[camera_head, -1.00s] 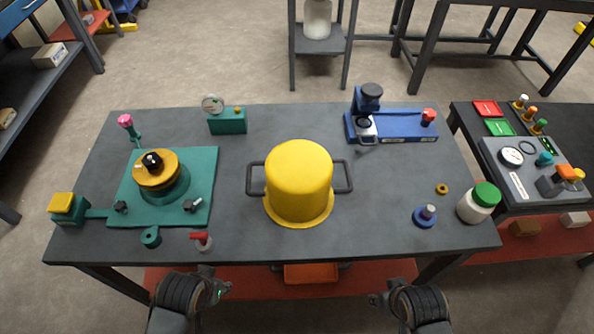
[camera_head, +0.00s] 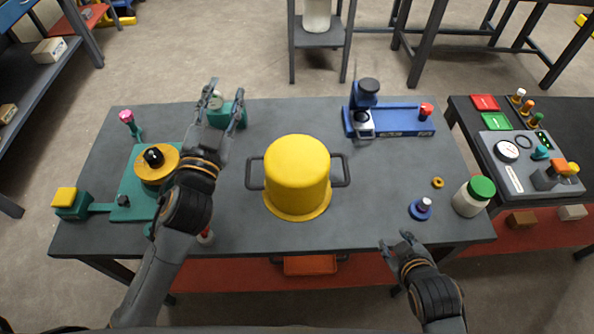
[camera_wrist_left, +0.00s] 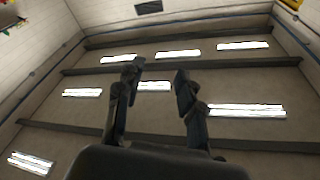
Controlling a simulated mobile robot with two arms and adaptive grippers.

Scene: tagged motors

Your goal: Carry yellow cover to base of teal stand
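The yellow cover (camera_head: 297,172) stands upright in the middle of the grey table, with a dark handle on each side. The teal stand's base (camera_head: 135,190) lies at the table's left, with a yellow disc and black knob (camera_head: 155,163) on it. My left gripper (camera_head: 226,100) is open and empty, raised above the table between stand and cover, its arm hiding part of the base. In the left wrist view, its spread fingers (camera_wrist_left: 155,95) point at the ceiling. My right gripper (camera_head: 396,244) is open and empty at the table's front edge, right of the cover.
A teal gauge box (camera_head: 225,115) stands behind my left fingers. A blue fixture (camera_head: 390,121) is at the back right. A green-lidded jar (camera_head: 474,196), blue knob (camera_head: 421,209) and small ring (camera_head: 437,182) are at the right. The table around the cover is clear.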

